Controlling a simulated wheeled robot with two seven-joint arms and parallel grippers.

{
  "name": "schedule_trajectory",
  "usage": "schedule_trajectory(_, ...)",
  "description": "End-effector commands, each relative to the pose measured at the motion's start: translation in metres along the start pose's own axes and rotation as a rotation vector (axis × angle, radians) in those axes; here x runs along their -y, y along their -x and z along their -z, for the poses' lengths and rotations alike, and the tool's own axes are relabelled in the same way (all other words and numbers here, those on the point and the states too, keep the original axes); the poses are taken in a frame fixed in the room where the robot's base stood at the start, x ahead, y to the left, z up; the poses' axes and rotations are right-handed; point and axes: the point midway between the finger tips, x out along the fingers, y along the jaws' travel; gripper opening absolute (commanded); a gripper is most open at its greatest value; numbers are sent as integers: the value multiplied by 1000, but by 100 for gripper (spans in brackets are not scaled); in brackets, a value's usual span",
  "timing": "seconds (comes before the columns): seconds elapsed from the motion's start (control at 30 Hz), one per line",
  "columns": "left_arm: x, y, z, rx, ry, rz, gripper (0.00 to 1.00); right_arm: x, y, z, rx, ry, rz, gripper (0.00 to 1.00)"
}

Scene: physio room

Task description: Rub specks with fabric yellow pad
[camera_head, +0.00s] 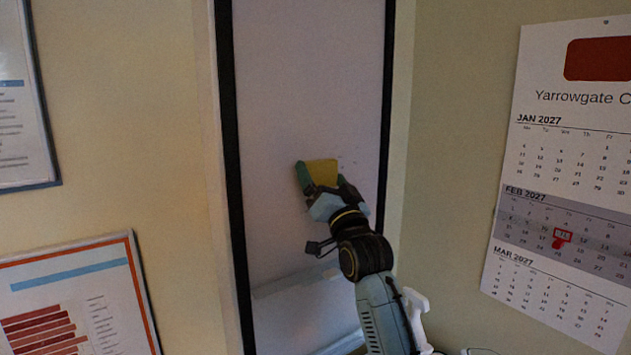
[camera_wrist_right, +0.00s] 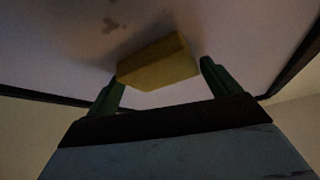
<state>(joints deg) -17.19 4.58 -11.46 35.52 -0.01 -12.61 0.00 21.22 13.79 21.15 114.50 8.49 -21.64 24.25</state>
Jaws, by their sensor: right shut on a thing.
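The yellow fabric pad (camera_head: 322,172) is in my right gripper (camera_head: 321,180), up against or very near the pale panel (camera_head: 290,90) in the head view. In the right wrist view the pad (camera_wrist_right: 157,63) sits between the two green fingers of the gripper (camera_wrist_right: 160,88). Small dark specks (camera_head: 346,163) show on the panel just right of the pad in the head view. Brownish specks (camera_wrist_right: 112,22) show beyond the pad in the wrist view. Whether the pad touches the panel is unclear. My left gripper is not in view.
The panel has black edge strips (camera_head: 229,150) on both sides. A wall calendar (camera_head: 560,190) hangs to the right. Framed posters hang at the left, one with a red bar chart (camera_head: 75,300). A pale horizontal bar (camera_head: 305,280) crosses the panel lower down.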

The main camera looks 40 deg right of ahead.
Motion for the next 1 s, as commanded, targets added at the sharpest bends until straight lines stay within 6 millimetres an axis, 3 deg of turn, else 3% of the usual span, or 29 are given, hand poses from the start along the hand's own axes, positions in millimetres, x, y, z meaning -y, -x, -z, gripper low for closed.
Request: schedule_trajectory(1.0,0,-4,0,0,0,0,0,-59,-13,19,2,3,-2,70)
